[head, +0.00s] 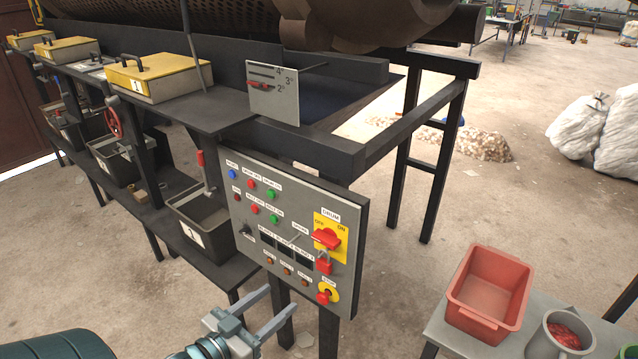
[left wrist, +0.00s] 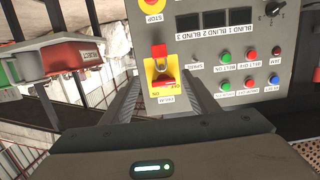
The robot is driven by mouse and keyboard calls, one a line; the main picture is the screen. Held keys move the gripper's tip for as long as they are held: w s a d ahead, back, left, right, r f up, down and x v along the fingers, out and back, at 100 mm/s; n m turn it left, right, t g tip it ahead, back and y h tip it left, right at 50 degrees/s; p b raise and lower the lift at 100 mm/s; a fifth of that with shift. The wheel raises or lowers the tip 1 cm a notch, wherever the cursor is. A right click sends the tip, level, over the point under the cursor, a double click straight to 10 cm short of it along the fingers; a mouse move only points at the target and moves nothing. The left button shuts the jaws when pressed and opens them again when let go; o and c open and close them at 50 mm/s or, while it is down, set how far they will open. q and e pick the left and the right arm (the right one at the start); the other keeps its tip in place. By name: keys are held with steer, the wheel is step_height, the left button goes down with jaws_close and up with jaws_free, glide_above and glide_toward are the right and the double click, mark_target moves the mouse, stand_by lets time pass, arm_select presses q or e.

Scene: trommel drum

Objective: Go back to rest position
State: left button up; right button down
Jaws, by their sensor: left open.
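My left gripper (head: 282,300) shows at the bottom middle of the head view, in front of the lower part of the grey control panel (head: 347,210). Its two fingers are apart with nothing between them. In the left wrist view the panel (left wrist: 225,50) appears upside down. The yellow DRUM switch plate with its red handle (left wrist: 165,86) shows between the fingers there, with a gap to the panel. In the head view the red DRUM handle (head: 326,238) points toward the left, and a red padlock (head: 323,264) hangs below it. My right gripper is out of view.
A red bin (head: 490,292) and a grey pot (head: 561,335) with red pieces stand on a bench at the lower right. A dark shelf frame with bins (head: 200,226) stands left of the panel. Open floor (head: 415,262) lies between panel and bench.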

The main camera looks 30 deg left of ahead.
arm_select(q)
steer(key=s+a+f+n+g+y, duration=0.1)
steer(key=s+f+g, duration=0.25)
steer(key=f, duration=1.45)
steer(key=s+f+g+y, duration=0.1)
steer(key=s+f+g, duration=0.3)
steer(key=f, duration=1.3)
steer(key=s+d+f+m+g, duration=0.1)
steer(key=s+d+f+g, duration=0.3)
steer(key=s+f, duration=0.8)
steer(key=s+d+f+m+g, duration=0.1)
steer(key=s+d+f+g, duration=0.3)
steer(key=s+d+f, duration=0.4)
steer(key=s+f, duration=0.4)
steer(key=s, duration=0.5)
steer(key=shift+d+f+m+h, duration=0.25)
steer(key=shift+d+m+h, duration=0.05)
steer(key=shift+d+h, duration=0.1)
steer(key=shift+s, duration=0.15)
